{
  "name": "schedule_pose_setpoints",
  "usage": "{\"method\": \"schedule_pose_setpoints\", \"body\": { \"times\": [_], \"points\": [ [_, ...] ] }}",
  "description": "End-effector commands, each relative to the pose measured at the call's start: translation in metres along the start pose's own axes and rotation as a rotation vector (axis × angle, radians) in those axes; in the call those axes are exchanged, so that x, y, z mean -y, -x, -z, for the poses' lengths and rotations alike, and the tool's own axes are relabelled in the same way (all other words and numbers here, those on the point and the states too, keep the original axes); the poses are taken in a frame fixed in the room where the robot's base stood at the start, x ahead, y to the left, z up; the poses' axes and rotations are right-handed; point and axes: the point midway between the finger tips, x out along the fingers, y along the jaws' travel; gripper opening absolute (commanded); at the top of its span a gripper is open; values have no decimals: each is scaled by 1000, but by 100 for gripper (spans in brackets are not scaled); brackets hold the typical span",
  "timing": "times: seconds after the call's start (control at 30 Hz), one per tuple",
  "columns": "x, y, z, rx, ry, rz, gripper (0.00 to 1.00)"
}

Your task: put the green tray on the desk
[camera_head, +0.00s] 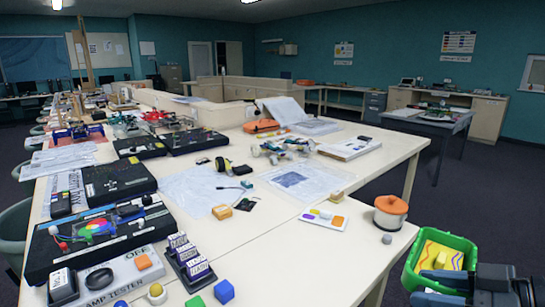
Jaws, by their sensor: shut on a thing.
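The green tray (408,277) is at the lower right, beyond the right edge of the long white table. It holds a yellow item with a wavy pattern and a yellow block (440,261). My gripper (447,283) is shut on the tray's near side; the fingertips are partly hidden by dark parts of my arm. A grey desk (428,127) stands farther back on the right, with papers and small devices on top. The tray is apart from this desk.
The long white table (305,262) fills the left and middle, crowded with black kits, papers and blocks. An orange-lidded pot (390,212) stands near its right edge. Dark floor (480,190) is open between the tray and the grey desk.

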Motion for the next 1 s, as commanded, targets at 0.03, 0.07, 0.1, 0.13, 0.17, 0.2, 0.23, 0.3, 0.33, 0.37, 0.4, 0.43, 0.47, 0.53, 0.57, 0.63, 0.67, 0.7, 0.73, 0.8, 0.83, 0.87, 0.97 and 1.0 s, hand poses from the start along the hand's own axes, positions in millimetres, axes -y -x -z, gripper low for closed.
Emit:
{"method": "schedule_pose_setpoints", "body": {
  "times": [0.03, 0.07, 0.1, 0.13, 0.17, 0.2, 0.23, 0.3, 0.33, 0.37, 0.4, 0.43, 0.47, 0.53, 0.57, 0.63, 0.67, 0.7, 0.73, 0.8, 0.83, 0.87, 0.97, 1.0],
  "points": [
    [-2, -7, -6, 1, -13, -25, 0],
    [-4, -12, -10, 0, -22, -44, 0],
    [-7, -18, -14, 0, -31, -68, 0],
    [-9, -23, -20, 1, -42, -91, 0],
    [-12, -28, -25, 2, -51, -113, 0],
    [-14, -36, -33, 2, -66, -146, 0],
    [-17, -42, -40, 2, -78, -173, 0],
    [-21, -57, -58, 5, -105, -240, 0],
    [-23, -63, -66, 4, -118, -269, 0],
    [-24, -68, -74, 5, -130, -296, 0],
    [-25, -76, -86, 5, -145, -333, 0],
    [-26, -81, -94, 6, -155, -361, 0],
    [-26, -86, -102, 6, -166, -386, 0],
    [-25, -98, -123, 7, -191, -448, 0],
    [-23, -103, -132, 6, -201, -471, 0],
    [-19, -113, -152, 7, -224, -529, 0],
    [-16, -118, -161, 7, -234, -550, 0],
    [-11, -123, -173, 8, -245, -580, 0],
    [-8, -126, -180, 6, -253, -601, 0],
    [2, -134, -198, 6, -269, -643, 0],
    [6, -137, -204, 5, -275, -658, 0],
    [11, -139, -210, 5, -281, -672, 0],
    [27, -146, -226, 3, -293, -707, 0],
    [32, -148, -230, 1, -297, -717, 0]
  ]
}}
